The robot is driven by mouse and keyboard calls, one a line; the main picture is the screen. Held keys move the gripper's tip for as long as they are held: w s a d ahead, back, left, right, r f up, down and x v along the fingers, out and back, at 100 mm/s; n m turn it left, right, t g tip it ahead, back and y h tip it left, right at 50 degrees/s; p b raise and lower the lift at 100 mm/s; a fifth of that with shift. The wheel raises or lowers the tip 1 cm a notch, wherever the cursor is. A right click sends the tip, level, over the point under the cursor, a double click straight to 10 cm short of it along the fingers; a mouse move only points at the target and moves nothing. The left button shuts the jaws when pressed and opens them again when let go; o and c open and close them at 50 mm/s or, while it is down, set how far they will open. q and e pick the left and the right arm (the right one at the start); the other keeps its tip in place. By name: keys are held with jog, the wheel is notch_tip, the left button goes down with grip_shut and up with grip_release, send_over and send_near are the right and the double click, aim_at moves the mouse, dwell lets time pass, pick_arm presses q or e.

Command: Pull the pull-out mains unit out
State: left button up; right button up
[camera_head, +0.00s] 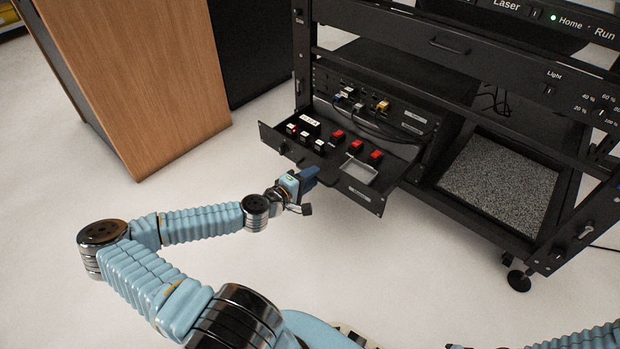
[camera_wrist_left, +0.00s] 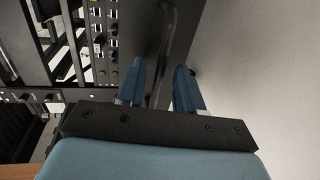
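The pull-out mains unit (camera_head: 362,194) is a black drawer low in the rack. Its front panel stands forward of the rack frame, showing red and white switches on its top. My left gripper (camera_head: 308,178) is at the middle of that front panel. In the left wrist view, a dark bar handle (camera_wrist_left: 164,45) runs between the two blue fingers of my left gripper (camera_wrist_left: 160,88). The fingers are apart, with a visible gap beside the bar. Part of my right arm (camera_head: 585,338) shows at the lower right; its gripper is not visible.
The black rack (camera_head: 390,65) stands on casters, with cables behind the drawer. A wooden cabinet (camera_head: 150,75) stands to the left. A grey speckled panel (camera_head: 497,185) lies in the rack's lower right bay. The pale floor in front of the drawer is clear apart from my arm.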

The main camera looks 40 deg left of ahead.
pick_arm(q)
jog(key=p+v, duration=0.4)
jog(key=v, duration=0.9)
jog(key=shift+s, duration=0.4)
jog(key=shift+a+r, duration=0.1)
